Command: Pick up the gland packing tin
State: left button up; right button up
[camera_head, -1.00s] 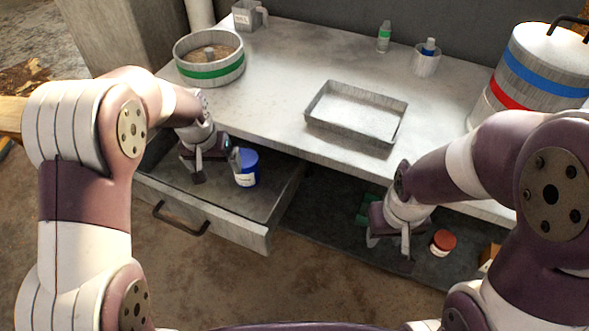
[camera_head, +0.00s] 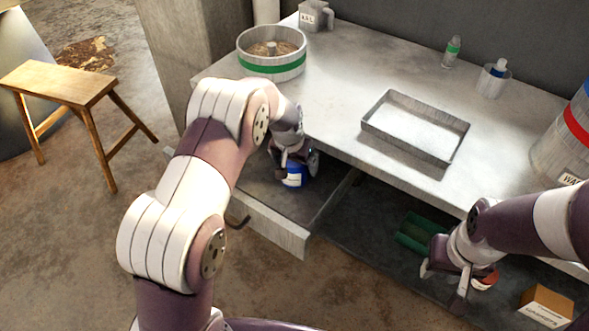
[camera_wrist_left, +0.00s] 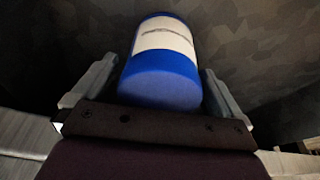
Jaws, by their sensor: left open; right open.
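A blue tin (camera_head: 294,181) with a white label stands in the open drawer; it is the likely gland packing tin, but its lettering is too small to read. In the left wrist view the tin (camera_wrist_left: 165,85) sits between the two fingers, its blue end towards the camera. My left gripper (camera_head: 296,163) is open around the tin, with a finger on each side; the wrist view shows a narrow gap on the left, and contact on the right is unclear. My right gripper (camera_head: 446,284) is open and empty, low at the right, beside a red-lidded jar (camera_head: 487,279).
The drawer (camera_head: 275,226) is pulled out below the bench (camera_head: 335,75). A green box (camera_head: 418,232) and a cardboard box (camera_head: 545,306) lie below. A wooden stool (camera_head: 62,83) stands left.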

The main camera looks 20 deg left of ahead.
pick_arm(q)
jog(key=shift+r, duration=0.1)
jog(key=c, duration=1.2)
